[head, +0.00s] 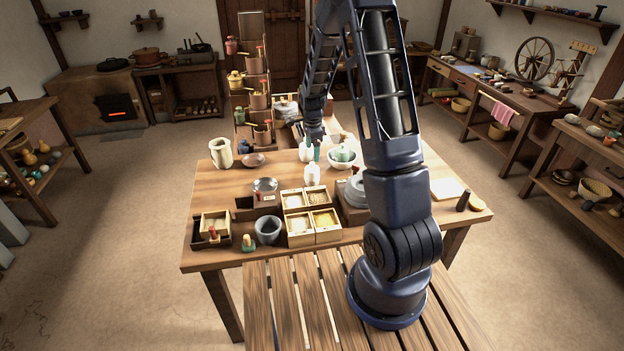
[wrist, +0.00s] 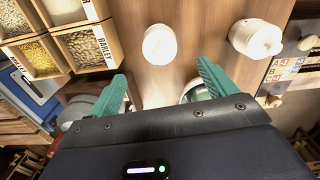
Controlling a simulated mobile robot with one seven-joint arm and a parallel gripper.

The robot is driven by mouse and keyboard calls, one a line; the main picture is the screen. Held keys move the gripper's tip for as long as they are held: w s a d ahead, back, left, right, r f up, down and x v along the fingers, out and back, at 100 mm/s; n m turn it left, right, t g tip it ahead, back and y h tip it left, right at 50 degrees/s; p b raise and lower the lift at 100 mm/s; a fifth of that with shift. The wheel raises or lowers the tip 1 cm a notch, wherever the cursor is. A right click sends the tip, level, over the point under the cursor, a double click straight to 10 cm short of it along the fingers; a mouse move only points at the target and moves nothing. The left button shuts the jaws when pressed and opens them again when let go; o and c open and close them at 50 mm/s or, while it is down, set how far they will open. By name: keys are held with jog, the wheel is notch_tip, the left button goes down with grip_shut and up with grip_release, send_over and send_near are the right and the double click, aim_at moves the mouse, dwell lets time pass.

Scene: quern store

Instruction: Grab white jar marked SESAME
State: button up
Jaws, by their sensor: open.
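Two white jars stand on the wooden table in the head view. One white jar (head: 312,174) is near the middle, behind the divided grain box. The other white jar (head: 306,151) is farther back, beside my gripper (head: 316,150). The wrist view shows a white jar (wrist: 160,45) ahead of the fingers and a second white vessel (wrist: 256,38) to the right. I cannot read SESAME on any of them. My gripper (wrist: 162,84) is open, its teal fingers apart with nothing held between them.
A divided grain box (head: 311,213) with a BARLEY label (wrist: 102,45) stands at the table's front middle. A pale green bowl (head: 344,158) is right of my gripper. A grey mortar (head: 268,230) and a cream vessel (head: 221,153) stand left. Bare wood surrounds the jars.

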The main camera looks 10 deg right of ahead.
aim_at(312, 168)
notch_tip(312, 168, down, 10)
jog(key=shift+f, duration=0.1)
dwell(0.5)
jog(key=c, duration=1.3)
